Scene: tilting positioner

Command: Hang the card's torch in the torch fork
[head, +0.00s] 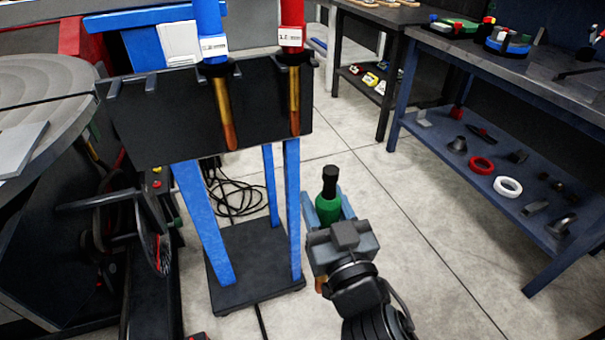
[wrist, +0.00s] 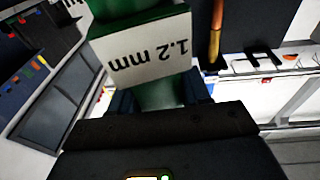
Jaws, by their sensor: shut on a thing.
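My gripper (head: 329,212) is shut on a green torch (head: 328,205) with a black end pointing up, low and to the right of the rack. A copper tip shows below the gripper. In the wrist view the green torch (wrist: 155,95) fills the space between the fingers, and its white label reads "1.2 mm", upside down. The dark rack panel (head: 180,120) has fork prongs along its top edge. A blue torch (head: 208,20) and a red torch (head: 291,20) hang there, copper necks down. Empty prongs (head: 130,84) are at the left. A white card (head: 180,43) stands behind; its text is unreadable.
The rack stands on blue legs (head: 206,225) and a dark base plate (head: 255,265). A round grey table (head: 45,95) is at the left. A blue-framed bench (head: 500,70) with a loaded lower shelf is at the right. Floor between is clear.

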